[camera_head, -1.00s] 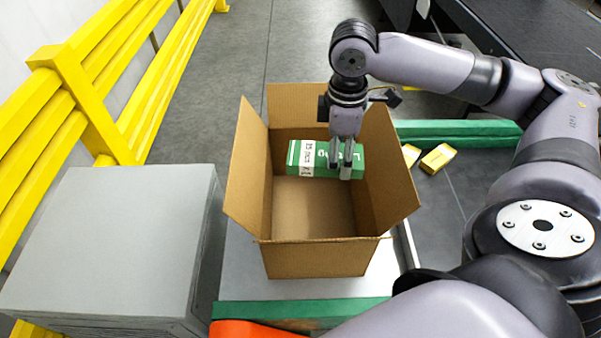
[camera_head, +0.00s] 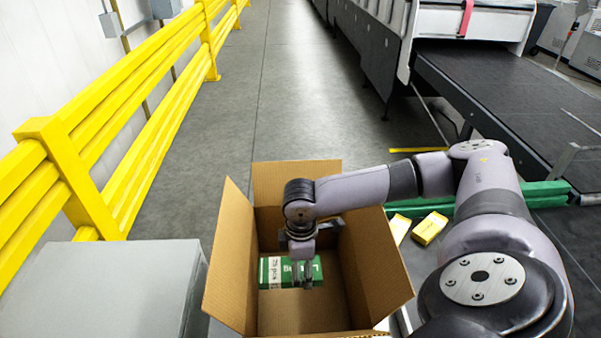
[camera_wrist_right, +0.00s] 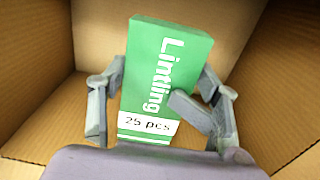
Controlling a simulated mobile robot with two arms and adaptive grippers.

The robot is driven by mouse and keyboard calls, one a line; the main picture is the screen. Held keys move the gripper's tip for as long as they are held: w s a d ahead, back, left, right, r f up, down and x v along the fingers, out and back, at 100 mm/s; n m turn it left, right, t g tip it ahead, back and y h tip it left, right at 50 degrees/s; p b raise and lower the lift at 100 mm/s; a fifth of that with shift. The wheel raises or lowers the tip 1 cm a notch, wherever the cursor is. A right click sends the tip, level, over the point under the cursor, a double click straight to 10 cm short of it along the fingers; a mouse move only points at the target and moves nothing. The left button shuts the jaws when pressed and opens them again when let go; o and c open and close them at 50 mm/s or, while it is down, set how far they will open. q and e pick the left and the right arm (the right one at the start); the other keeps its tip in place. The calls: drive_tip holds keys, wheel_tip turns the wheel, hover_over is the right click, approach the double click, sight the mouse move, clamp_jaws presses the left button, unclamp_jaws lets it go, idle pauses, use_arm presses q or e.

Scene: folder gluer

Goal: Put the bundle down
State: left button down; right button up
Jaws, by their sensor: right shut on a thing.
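The bundle (camera_head: 273,272) is a green and white block with a white "25 pcs" label. It is inside the open cardboard box (camera_head: 230,262), near its far wall. My right gripper (camera_head: 302,281) reaches down into the box and is shut on the bundle. In the right wrist view the bundle (camera_wrist_right: 160,75) lies between the fingers, with the box walls around it. I cannot tell whether the bundle touches the box floor. My left gripper is not in view.
The box flaps stand open around my right arm. Yellow packs (camera_head: 430,228) lie to the right of the box. A grey cabinet (camera_head: 100,290) is at the left, near a yellow guard rail (camera_head: 75,190). A dark conveyor (camera_head: 520,110) runs at the right.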

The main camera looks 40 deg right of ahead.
drive_tip(key=p, duration=0.2)
hover_over(301, 302)
wheel_tip(301, 302, down, 10)
drive_tip(key=shift+r, duration=0.1)
wheel_tip(301, 302, down, 3)
drive_tip(key=shift+f, duration=0.35)
drive_tip(key=shift+f, duration=0.15)
drive_tip(key=o, duration=1.5)
drive_tip(key=shift+c, duration=0.2)
wheel_tip(301, 302, up, 12)
drive_tip(key=shift+r+b, duration=0.2)
drive_tip(key=shift+b, duration=0.7)
drive_tip(key=shift+a+f, duration=0.1)
drive_tip(key=shift+a, duration=0.1)
